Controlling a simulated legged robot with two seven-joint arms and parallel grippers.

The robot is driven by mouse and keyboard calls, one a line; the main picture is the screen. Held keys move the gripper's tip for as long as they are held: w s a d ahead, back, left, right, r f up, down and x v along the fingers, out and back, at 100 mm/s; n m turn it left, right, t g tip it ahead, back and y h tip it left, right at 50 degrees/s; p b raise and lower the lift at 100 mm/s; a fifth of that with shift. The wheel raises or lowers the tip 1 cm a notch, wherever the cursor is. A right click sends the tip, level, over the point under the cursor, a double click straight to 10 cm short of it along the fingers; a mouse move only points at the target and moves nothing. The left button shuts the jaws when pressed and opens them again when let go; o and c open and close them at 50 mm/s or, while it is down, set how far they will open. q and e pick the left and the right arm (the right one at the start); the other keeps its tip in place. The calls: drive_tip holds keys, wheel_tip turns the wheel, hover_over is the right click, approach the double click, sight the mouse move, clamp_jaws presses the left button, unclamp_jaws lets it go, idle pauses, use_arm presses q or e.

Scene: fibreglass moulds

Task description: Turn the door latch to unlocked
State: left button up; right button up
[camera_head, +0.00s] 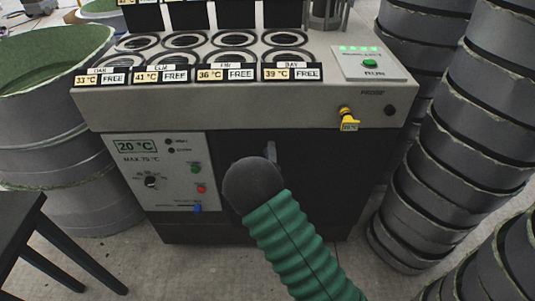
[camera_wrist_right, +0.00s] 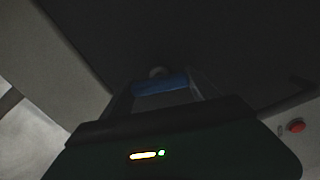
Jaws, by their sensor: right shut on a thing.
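My right arm comes up from the bottom in the head view, and its dark round wrist hides most of my right gripper (camera_head: 270,154). The gripper is in front of the machine's dark door (camera_head: 310,185). In the right wrist view, the gripper (camera_wrist_right: 164,80) is shut on a blue bar, which seems to be the door latch (camera_wrist_right: 160,87), against the dark door. The latch is mostly hidden in the head view, so I cannot tell its turned position. My left gripper is not in view.
Left of the door, the control panel (camera_head: 158,176) has a 20 °C display, a knob, a red button (camera_head: 201,188) and a small blue control (camera_head: 197,208). Grey stacked moulds (camera_head: 455,160) stand right; a dark table (camera_head: 20,215) stands left.

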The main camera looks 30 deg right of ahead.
drive_tip(key=shift+a+f+n+p, duration=0.1)
drive_tip(key=shift+n+p, duration=0.3)
drive_tip(key=shift+n, duration=0.4)
drive_tip(key=shift+a+f+n+p, duration=0.1)
drive_tip(key=shift+n+p, duration=0.3)
drive_tip(key=shift+n, duration=0.4)
drive_tip(key=o, duration=0.9)
drive_tip(key=shift+f, duration=0.1)
drive_tip(key=o, duration=0.5)
drive_tip(key=shift+w, duration=0.1)
drive_tip(key=shift+c, duration=0.2)
drive_tip(key=shift+d, duration=0.1)
